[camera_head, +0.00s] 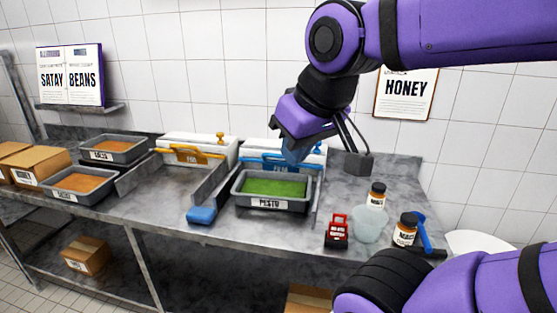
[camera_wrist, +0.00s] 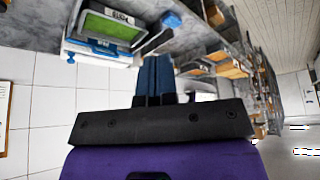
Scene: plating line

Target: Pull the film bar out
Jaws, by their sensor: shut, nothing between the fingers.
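Two white machines stand against the tiled wall. The left machine (camera_head: 205,143) has a yellow bar (camera_head: 190,152) across its front and a yellow knob on top. The right machine has a blue bar (camera_head: 262,163) above a grey tray of green pesto (camera_head: 272,205); this blue bar also shows in the wrist view (camera_wrist: 100,46). The pictures do not make clear which bar is the film bar. My gripper (camera_head: 290,153) has blue fingers and hangs over the right machine, partly hiding it. In the wrist view its fingers (camera_wrist: 155,75) are together, empty and apart from the blue bar.
Grey trays of orange food (camera_head: 82,200) stand at the left. A red-and-black item (camera_head: 338,232), a clear cup (camera_head: 369,225) and brown jars (camera_head: 405,230) stand at the right. Metal dividers (camera_head: 210,183) rise between the bays.

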